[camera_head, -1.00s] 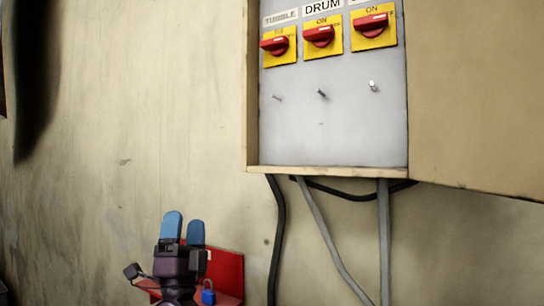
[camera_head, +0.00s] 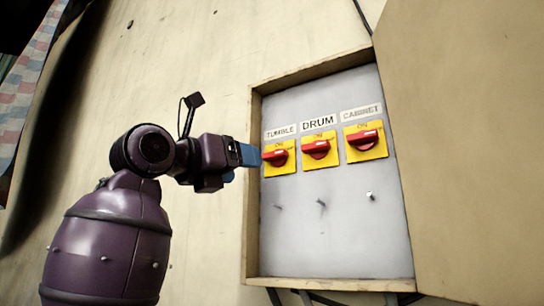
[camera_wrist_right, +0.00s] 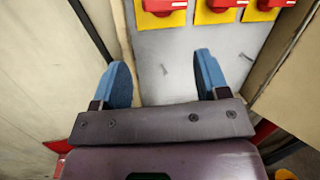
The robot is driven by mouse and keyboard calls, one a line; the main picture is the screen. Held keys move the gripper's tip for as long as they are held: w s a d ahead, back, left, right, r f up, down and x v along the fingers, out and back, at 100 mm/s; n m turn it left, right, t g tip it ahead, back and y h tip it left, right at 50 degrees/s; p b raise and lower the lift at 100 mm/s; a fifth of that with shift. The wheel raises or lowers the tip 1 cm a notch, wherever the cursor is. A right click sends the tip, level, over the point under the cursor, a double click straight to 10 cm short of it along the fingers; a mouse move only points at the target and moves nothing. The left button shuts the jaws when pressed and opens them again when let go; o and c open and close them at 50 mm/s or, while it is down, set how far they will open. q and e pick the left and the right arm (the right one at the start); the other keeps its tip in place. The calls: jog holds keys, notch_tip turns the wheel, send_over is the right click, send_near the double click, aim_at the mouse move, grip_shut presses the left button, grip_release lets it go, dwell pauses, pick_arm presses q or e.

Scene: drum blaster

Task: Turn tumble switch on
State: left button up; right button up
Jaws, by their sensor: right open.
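The tumble switch (camera_head: 277,158) is a red handle on a yellow plate, leftmost of three under the label TUMBLE in the head view. Its handle lies roughly horizontal. It also shows at the top of the right wrist view (camera_wrist_right: 163,6), partly cut off. My right gripper (camera_head: 243,160) comes in from the left with blue fingertips just left of this switch. In the right wrist view its two blue fingers (camera_wrist_right: 163,78) are spread apart with nothing between them, below the switch. Whether a fingertip touches the switch I cannot tell. My left gripper is not in view.
The drum switch (camera_head: 318,149) and cabinet switch (camera_head: 363,140) sit to the right on the same grey panel (camera_head: 340,240). A wooden frame (camera_head: 252,230) edges the box. The open door (camera_head: 465,150) stands at right. Screws stick out below the switches.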

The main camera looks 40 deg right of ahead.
aim_at(272, 154)
jog(key=s+a+r+t+y, duration=0.2)
jog(key=s+r+t, duration=0.1)
jog(key=r+t, duration=0.1)
jog(key=shift+n, duration=0.3)
jog(key=x, duration=0.5)
jog(key=p+x, duration=0.1)
jog(key=x, duration=0.4)
jog(key=shift+s+d+p, duration=0.1)
jog(key=shift+d+p, duration=0.2)
jog(key=shift+d, duration=0.15)
jog(key=c, duration=0.6)
jog(key=shift+c, duration=0.2)
